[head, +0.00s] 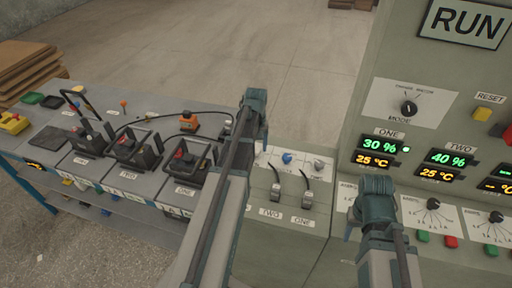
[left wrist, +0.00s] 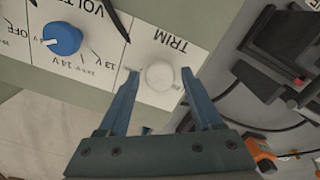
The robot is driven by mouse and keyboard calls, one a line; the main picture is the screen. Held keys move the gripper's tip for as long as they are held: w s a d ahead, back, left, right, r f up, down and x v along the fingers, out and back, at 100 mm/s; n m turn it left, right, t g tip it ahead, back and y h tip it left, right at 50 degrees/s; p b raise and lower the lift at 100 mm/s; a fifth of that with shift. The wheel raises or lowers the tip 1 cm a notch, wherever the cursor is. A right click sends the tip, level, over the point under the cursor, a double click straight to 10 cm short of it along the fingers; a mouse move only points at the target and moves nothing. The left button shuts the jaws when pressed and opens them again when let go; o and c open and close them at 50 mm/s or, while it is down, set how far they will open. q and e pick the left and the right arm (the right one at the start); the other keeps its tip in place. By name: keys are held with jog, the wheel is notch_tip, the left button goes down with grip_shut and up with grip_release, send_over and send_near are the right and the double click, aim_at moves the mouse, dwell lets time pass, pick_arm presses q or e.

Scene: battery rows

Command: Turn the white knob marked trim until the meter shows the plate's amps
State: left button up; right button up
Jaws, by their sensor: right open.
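The white trim knob (left wrist: 160,75) is on a pale panel labelled TRIM in the left wrist view. In the head view the left gripper (head: 254,103) is at the end of the left arm. My right gripper (head: 372,190) is over the grey console, its fingers hard to see. I cannot identify the meter or the plate's amps.
A blue volts knob (left wrist: 62,39) is next to the trim panel. Displays ONE (head: 379,152) and TWO (head: 448,167) show 30 % and 40 %. Batteries (head: 188,165) and cables fill the left bench.

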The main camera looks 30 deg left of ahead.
aim_at(257, 150)
pick_arm(q)
jog(key=shift+o, duration=0.3)
jog(key=shift+r, duration=0.15)
notch_tip(257, 150, up, 14)
jog(key=p, duration=1.3)
jog(key=shift+f+p, duration=0.2)
jog(key=shift+p, duration=0.2)
jog(key=s+d+f+m+b, duration=0.1)
jog(key=s+d+m, duration=0.3)
jog(key=d, duration=0.6)
jog(key=s+d+f+m+b, duration=0.2)
jog(key=s+d+m, duration=0.2)
jog(key=s+d, duration=0.3)
jog(key=s+d+f+m+y+b, duration=0.1)
jog(key=s+d+m, duration=0.3)
jog(key=d, duration=0.9)
jog(key=shift+s+d+f+b, duration=0.2)
jog(key=shift+s+f+b, duration=0.3)
jog(key=shift+s, duration=0.3)
